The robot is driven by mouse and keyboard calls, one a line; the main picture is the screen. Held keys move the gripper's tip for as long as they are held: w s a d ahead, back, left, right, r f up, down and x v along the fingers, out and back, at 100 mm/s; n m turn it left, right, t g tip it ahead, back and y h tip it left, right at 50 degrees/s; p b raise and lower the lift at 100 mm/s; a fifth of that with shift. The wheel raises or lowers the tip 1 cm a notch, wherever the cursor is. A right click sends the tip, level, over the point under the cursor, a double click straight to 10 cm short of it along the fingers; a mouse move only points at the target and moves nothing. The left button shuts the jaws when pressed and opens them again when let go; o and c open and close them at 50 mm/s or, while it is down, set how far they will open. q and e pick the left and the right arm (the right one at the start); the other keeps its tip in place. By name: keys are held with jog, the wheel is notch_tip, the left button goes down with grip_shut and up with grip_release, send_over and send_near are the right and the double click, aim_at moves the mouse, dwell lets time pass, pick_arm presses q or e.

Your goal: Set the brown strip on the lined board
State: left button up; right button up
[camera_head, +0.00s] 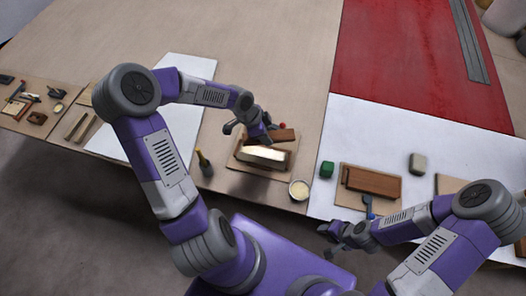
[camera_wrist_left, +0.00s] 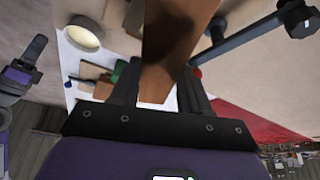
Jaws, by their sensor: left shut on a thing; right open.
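My left gripper (camera_head: 268,137) is shut on the brown strip (camera_head: 284,135), which sticks out to the right of the fingers. In the left wrist view the brown strip (camera_wrist_left: 178,35) runs up from between the two fingers (camera_wrist_left: 158,92). Below the gripper is a tan board (camera_head: 243,163) bearing a long cream-topped block (camera_head: 263,155). I cannot make out lines on this board, nor whether the strip touches anything. My right gripper (camera_head: 335,240) is open and empty, in front of the bench edge.
A bottle (camera_head: 204,163) stands left of the board, and a round cream-filled dish (camera_head: 299,189) at its front right. A green block (camera_head: 326,169), a brown slab (camera_head: 371,182) and a grey block (camera_head: 418,163) are on the white area.

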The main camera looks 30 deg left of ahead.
aim_at(264, 153)
pick_arm(q)
jog(key=a+m, duration=0.1)
jog(key=m, duration=0.1)
jog(key=a+f+m+g, duration=0.1)
jog(key=m, duration=0.1)
jog(key=shift+h, duration=0.3)
jog(key=shift+g, duration=0.3)
notch_tip(264, 153, down, 10)
jog(key=shift+b, duration=0.7)
jog(key=shift+m, duration=0.3)
jog(key=shift+f, duration=0.15)
jog(key=o, duration=1.1)
